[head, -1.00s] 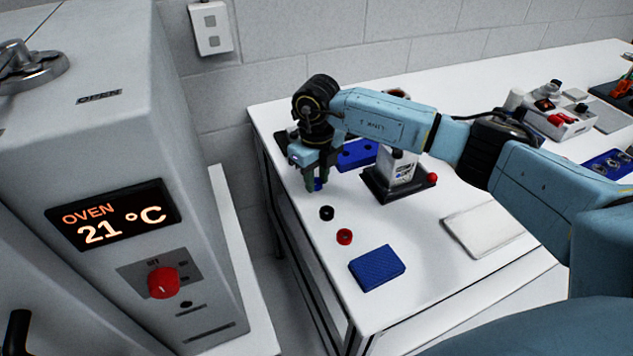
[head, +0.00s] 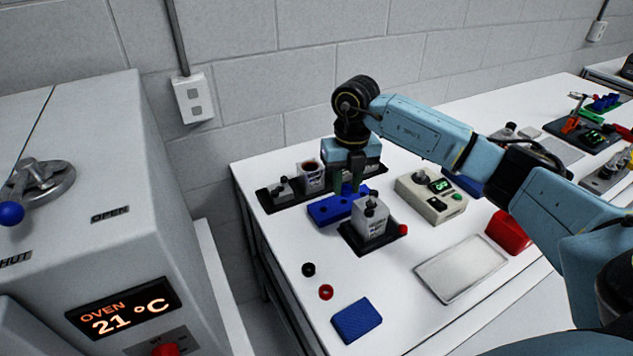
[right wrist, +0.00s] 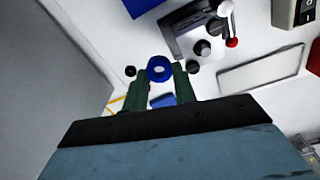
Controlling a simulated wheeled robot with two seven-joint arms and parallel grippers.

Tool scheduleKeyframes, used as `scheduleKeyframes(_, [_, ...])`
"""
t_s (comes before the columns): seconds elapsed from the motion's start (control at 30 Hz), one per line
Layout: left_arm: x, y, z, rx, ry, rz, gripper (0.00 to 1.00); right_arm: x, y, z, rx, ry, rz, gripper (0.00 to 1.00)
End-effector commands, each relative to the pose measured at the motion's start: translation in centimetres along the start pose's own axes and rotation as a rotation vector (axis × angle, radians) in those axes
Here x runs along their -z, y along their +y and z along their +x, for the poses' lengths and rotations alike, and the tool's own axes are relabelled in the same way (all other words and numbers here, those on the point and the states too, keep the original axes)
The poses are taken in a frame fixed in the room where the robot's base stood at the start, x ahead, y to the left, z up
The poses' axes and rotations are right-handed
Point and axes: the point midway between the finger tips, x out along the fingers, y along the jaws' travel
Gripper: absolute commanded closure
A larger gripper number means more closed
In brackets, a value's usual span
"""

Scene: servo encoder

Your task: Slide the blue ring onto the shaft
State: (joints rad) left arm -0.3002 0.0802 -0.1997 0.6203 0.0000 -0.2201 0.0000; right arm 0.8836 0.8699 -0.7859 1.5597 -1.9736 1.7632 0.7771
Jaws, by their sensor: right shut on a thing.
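My right gripper (head: 348,188) is shut on the blue ring (right wrist: 159,69). In the right wrist view the ring sits between the two fingertips (right wrist: 160,72), its hole facing the camera. In the head view the ring is hard to make out against the blue tray. The grey motor block (head: 370,216) stands on a black base (head: 352,239), with a short dark shaft (head: 371,199) on top. The gripper is above the table, just left of and behind the block in the head view. The ring is apart from the shaft. My left gripper is not in view.
A blue tray (head: 325,211) lies behind the block. A black ring (head: 308,269), a red ring (head: 326,292) and a blue pad (head: 357,321) lie in front. A grey meter box (head: 430,199) and a pale flat tray (head: 461,268) are at the right. The oven (head: 75,180) stands at the left.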

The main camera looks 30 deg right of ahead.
Motion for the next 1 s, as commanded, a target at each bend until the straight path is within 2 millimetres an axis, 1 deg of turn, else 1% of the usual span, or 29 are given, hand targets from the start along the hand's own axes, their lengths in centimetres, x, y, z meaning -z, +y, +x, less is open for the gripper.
scheduleKeyframes(0.03, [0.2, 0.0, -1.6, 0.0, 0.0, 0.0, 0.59, 0.2, -1.4, -1.4, 0.006, 0.0, 0.056, 0.94])
scheduleKeyframes(0.1, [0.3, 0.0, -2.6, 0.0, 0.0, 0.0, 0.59, 0.3, -2.8, -2.2, 0.01, -0.004, 0.124, 0.94])
scheduleKeyframes(0.2, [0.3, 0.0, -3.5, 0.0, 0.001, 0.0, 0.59, 0.5, -4.5, -3.2, 0.016, -0.01, 0.201, 0.94])
scheduleKeyframes(0.3, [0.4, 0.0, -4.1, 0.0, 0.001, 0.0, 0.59, 0.6, -5.5, -3.8, 0.021, -0.015, 0.251, 0.94])
scheduleKeyframes(0.43, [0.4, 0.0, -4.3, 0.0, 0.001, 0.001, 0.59, 0.6, -6.2, -3.9, 0.025, -0.019, 0.283, 0.94])
scheduleKeyframes(0.57, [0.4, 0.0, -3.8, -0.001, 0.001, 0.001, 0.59, 0.6, -6.3, -3.4, 0.025, -0.02, 0.288, 0.94])
scheduleKeyframes(0.67, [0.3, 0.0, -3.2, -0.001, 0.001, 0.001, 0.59, 0.6, -6.3, -2.5, 0.025, -0.019, 0.287, 0.94])
scheduleKeyframes(0.97, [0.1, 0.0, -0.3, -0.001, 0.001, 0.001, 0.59, 0.6, -6.3, 1.1, 0.024, -0.019, 0.285, 0.94])
scheduleKeyframes(1.0, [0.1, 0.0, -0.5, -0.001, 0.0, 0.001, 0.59, 0.6, -6.3, 0.9, 0.024, -0.019, 0.285, 0.94])
